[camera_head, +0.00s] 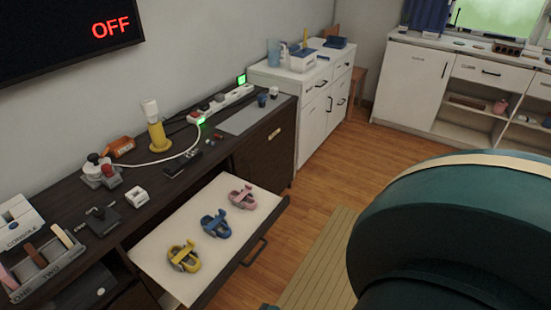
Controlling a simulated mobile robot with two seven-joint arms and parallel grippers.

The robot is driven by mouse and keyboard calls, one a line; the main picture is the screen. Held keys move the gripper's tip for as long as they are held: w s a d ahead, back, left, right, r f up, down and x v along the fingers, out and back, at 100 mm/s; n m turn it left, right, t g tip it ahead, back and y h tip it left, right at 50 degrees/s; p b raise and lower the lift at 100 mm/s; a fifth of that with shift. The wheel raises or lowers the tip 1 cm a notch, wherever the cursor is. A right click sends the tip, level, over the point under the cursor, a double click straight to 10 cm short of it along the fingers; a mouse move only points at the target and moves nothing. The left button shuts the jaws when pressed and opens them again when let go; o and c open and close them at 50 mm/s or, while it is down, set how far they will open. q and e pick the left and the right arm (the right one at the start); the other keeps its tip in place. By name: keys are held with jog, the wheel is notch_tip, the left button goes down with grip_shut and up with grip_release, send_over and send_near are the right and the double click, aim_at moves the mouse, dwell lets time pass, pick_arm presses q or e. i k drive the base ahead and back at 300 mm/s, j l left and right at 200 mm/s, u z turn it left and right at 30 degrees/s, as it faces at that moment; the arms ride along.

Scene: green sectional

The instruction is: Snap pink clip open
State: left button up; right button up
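The pink clip (243,197) lies at the far end of a white surface in an open drawer (160,250). A blue clip (216,223) and a yellow clip (184,256) lie in a row nearer to me. The pink clip is small in the picture, and I cannot tell whether its jaws are open or shut. Neither of my grippers shows in the head view, and nothing is seen touching the clips.
The drawer juts from a dark cabinet (272,146) holding a yellow lamp (158,138), a power strip (222,103) and small devices. A large green rounded form (450,235) fills the lower right. Wooden floor (330,165) is clear between the cabinets.

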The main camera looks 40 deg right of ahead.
aim_at(249, 188)
jog(key=z, duration=1.15)
jog(key=i+l, duration=0.2)
jog(key=l, duration=0.2)
jog(key=i+l, duration=0.2)
jog(key=l, duration=0.25)
jog(key=i+l, duration=0.2)
jog(key=l, duration=0.2)
jog(key=i+l, duration=0.15)
jog(key=i, duration=0.25)
jog(key=i+l, duration=0.15)
jog(key=i, duration=0.3)
jog(key=l+z, duration=0.05)
